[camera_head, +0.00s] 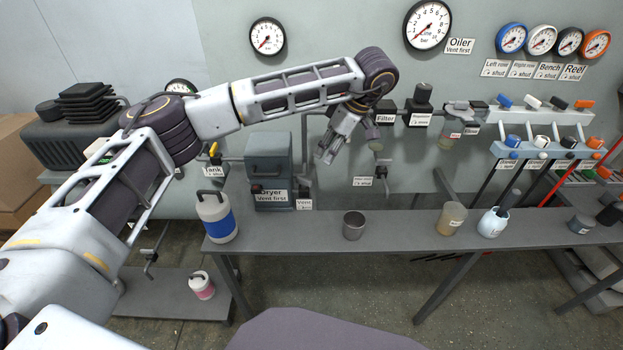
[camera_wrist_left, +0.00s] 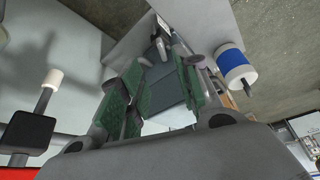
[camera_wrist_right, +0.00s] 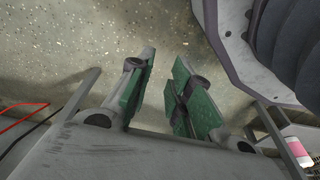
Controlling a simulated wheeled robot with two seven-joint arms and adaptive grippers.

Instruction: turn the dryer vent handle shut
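The dryer (camera_head: 268,158) is a grey-blue box on the bench, with a label reading "Dryer, Vent first" on its front. A small "Vent" tag (camera_head: 304,204) sits at its lower right. The vent handle is too small to make out clearly. My left gripper (camera_head: 328,154) hangs to the right of the dryer, apart from it, with fingers pointing down. In the left wrist view its green-padded fingers are apart, with the dryer (camera_wrist_left: 168,94) beyond them. My right gripper (camera_wrist_right: 160,85) is open and empty above the floor, outside the head view.
A white and blue jug (camera_head: 216,218) stands left of the dryer. A grey metal cup (camera_head: 353,225) stands on the bench (camera_head: 395,232) to the right. The filter piping (camera_head: 388,119) runs along the wall right of my left gripper. The bench between cup and beige container (camera_head: 451,218) is clear.

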